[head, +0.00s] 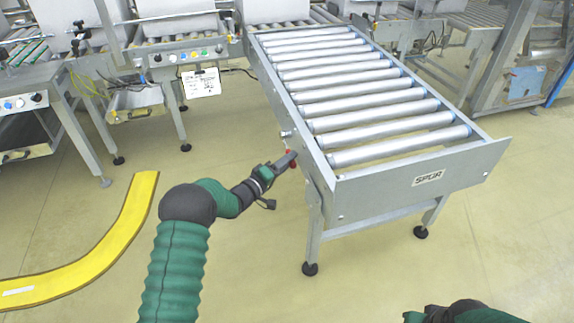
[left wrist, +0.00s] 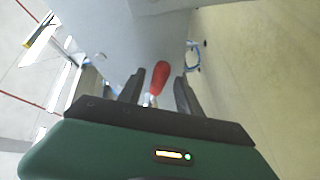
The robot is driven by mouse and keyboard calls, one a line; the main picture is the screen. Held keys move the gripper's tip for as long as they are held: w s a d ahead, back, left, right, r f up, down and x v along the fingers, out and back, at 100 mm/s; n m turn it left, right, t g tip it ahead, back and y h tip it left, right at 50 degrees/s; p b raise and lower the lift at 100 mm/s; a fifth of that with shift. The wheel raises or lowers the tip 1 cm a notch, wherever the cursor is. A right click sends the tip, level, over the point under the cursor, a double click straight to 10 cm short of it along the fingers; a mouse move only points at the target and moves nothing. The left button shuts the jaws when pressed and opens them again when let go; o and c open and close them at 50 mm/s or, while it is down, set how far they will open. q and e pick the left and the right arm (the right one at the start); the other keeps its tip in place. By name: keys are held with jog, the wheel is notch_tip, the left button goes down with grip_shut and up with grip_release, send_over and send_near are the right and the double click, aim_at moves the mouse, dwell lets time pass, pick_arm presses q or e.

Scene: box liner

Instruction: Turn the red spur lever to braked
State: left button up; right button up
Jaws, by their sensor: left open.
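The red spur lever (head: 292,153) is a short red handle on the left side of the roller conveyor labelled SPUR (head: 428,178). In the left wrist view the red handle (left wrist: 160,76) stands between the two dark fingers of my left gripper (left wrist: 157,88), with a gap on each side. My left gripper (head: 288,160) is open at the lever and partly hides it in the head view. Only part of my right arm shows at the bottom edge of the head view; its gripper cannot be made out.
The spur's side rail (head: 300,126) and its front leg (head: 314,235) are close to my left gripper. A yellow curved floor strip (head: 108,245) lies at the left. Control panels with buttons (head: 187,56) stand behind. The floor in front is clear.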

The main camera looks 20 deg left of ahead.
pick_arm(q)
jog(key=c, duration=0.9)
jog(key=shift+f, duration=0.1)
dwell(0.8)
